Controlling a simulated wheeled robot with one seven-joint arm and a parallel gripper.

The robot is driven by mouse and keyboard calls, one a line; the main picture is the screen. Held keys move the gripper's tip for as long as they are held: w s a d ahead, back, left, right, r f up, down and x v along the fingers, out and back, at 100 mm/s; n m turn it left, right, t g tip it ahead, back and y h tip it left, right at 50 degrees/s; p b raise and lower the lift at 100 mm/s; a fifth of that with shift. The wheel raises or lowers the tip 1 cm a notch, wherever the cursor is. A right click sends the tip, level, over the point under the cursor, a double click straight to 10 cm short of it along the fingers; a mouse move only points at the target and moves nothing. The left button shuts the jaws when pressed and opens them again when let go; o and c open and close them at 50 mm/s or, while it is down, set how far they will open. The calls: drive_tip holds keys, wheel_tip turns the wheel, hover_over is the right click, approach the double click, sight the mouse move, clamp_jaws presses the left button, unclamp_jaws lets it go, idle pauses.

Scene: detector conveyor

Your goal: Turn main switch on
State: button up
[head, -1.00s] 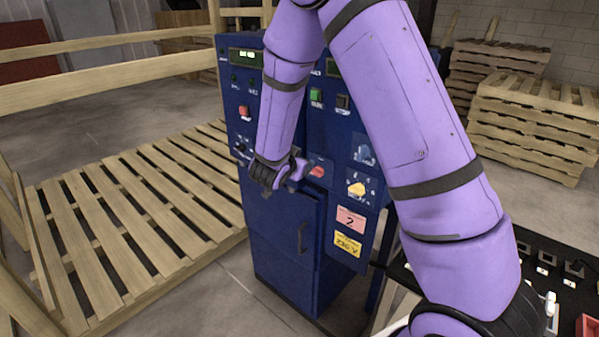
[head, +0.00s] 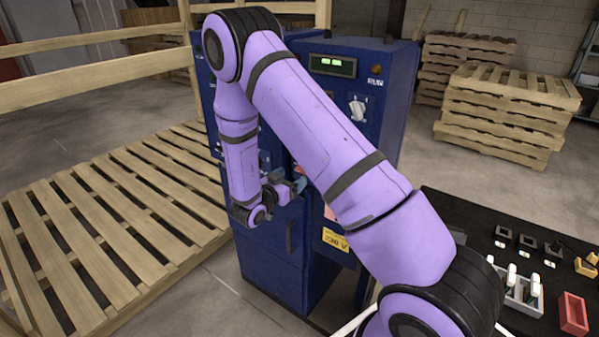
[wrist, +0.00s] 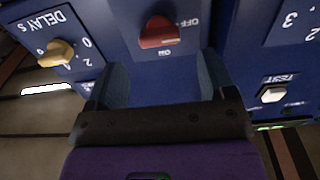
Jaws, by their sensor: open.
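The main switch is a red rotary handle (wrist: 158,33) on a blue plate, with upside-down OFF lettering near its right end and ON below it. Its handle lies roughly left to right in the wrist view. My gripper (wrist: 160,78) is open, with one finger on each side below the red handle and nothing between them. The fingers appear apart from the handle. In the head view my gripper (head: 293,187) is at the front of the blue cabinet (head: 270,255), and the red handle cannot be made out there.
A yellow DELAY knob (wrist: 57,53) and a white TEST button (wrist: 272,94) flank the switch. A wooden pallet (head: 110,225) lies left of the cabinet. A black table (head: 460,208) with small parts and a red bin (head: 573,314) stands at right. Stacked pallets (head: 505,110) are behind.

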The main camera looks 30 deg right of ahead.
drive_tip(key=shift+x, duration=2.65)
drive_tip(key=shift+c, duration=0.2)
drive_tip(key=c, duration=0.9)
